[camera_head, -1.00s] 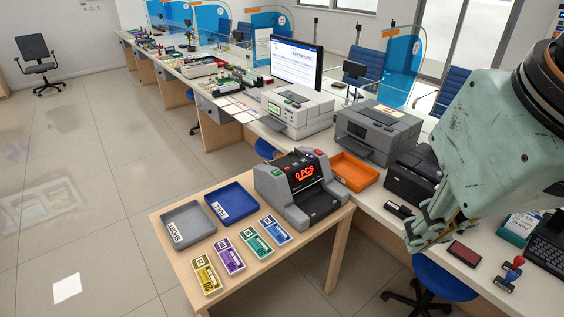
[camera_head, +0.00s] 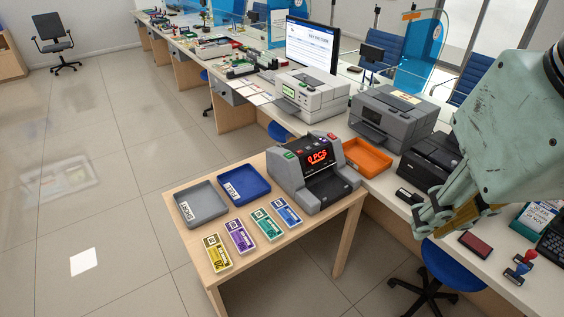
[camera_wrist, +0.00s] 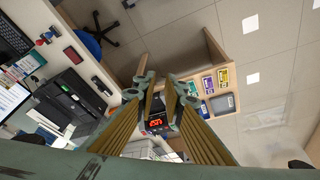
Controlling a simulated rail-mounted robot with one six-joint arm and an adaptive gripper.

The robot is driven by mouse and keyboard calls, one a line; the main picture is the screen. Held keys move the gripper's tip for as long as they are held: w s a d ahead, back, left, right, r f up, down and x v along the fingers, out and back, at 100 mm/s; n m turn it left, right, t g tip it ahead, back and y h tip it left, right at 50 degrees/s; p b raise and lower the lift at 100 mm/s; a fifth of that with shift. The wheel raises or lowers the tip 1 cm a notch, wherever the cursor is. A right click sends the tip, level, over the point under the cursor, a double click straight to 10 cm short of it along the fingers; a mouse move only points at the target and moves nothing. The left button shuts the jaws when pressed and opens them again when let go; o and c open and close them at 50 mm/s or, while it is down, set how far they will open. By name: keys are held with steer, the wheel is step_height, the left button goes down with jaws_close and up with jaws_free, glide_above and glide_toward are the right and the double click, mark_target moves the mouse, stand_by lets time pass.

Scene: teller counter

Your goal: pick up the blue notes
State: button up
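The blue notes (camera_head: 286,213) are a small banded bundle lying flat on the light wood side table (camera_head: 283,243). They are the rightmost in a row with green notes (camera_head: 267,224), purple notes (camera_head: 240,236) and yellow notes (camera_head: 217,253). My gripper (camera_head: 428,222) hangs over the counter, well to the right of the blue notes. In the wrist view its two fingers (camera_wrist: 161,88) stand apart with nothing between them. The wrist view also shows the yellow notes (camera_wrist: 227,76) and purple notes (camera_wrist: 208,84); I cannot make out the blue notes clearly there.
A note counter (camera_head: 313,172) reading 0 PCS stands right behind the blue notes. A grey tray (camera_head: 202,204) and a blue tray (camera_head: 243,185) lie behind the row. An orange tray (camera_head: 366,157), printers and stamps are on the long counter (camera_head: 392,187). Floor is open at left.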

steer(key=o, duration=1)
steer(key=shift+w, duration=0.15)
